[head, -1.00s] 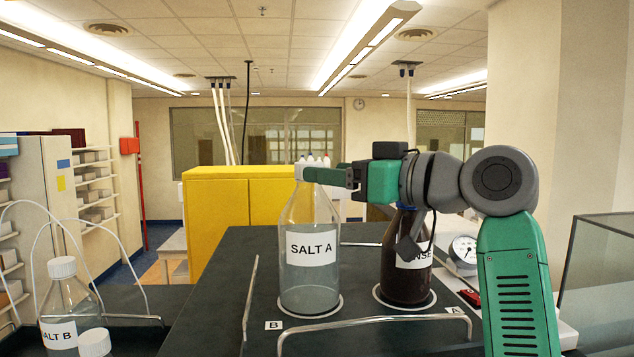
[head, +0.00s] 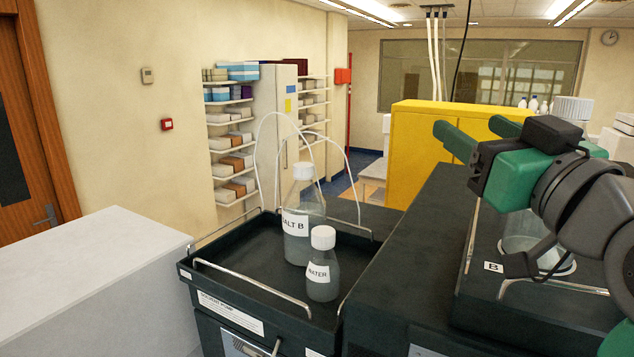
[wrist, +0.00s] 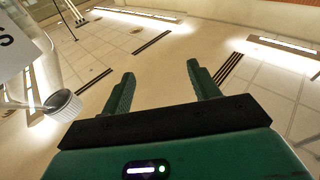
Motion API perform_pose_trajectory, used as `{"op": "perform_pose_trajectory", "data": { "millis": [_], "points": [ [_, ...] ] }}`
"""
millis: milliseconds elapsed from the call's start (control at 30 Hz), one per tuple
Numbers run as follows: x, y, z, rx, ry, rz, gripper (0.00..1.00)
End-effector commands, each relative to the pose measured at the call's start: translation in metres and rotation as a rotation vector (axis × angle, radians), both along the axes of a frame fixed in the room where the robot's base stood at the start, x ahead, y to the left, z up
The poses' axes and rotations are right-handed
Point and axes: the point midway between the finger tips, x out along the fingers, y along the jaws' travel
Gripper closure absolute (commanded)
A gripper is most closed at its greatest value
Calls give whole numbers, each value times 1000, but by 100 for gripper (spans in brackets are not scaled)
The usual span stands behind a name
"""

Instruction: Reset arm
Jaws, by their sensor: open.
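My gripper (head: 470,124) is at the right of the head view, in front of the yellow cabinet. Its two green fingers are apart with nothing between them. The wrist view shows the fingers (wrist: 160,72) open and empty, with ceiling and lights beyond. A clear bottle with a white cap (head: 572,108) stands at the spot marked B, largely hidden behind my arm; its label is hidden in the head view. A bottle (wrist: 40,65) with a white cap also shows at the left of the wrist view, beside the left finger and apart from it.
At the left, a black tray (head: 240,262) with metal rails holds a SALT B bottle (head: 297,225) and a smaller WATER bottle (head: 322,270). A yellow cabinet (head: 425,150) stands behind the dark bench. A pale counter (head: 90,285) at the left is bare.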

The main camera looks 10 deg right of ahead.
Motion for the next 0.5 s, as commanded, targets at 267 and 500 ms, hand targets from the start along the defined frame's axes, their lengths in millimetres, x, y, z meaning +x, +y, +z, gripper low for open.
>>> {"op": "perform_pose_trajectory", "data": {
  "millis": [267, 500],
  "points": [
    [-78, 193, -67, 61, -259, -53, 39],
    [-148, 236, -74, 98, -383, -68, 39]
  ]
}}
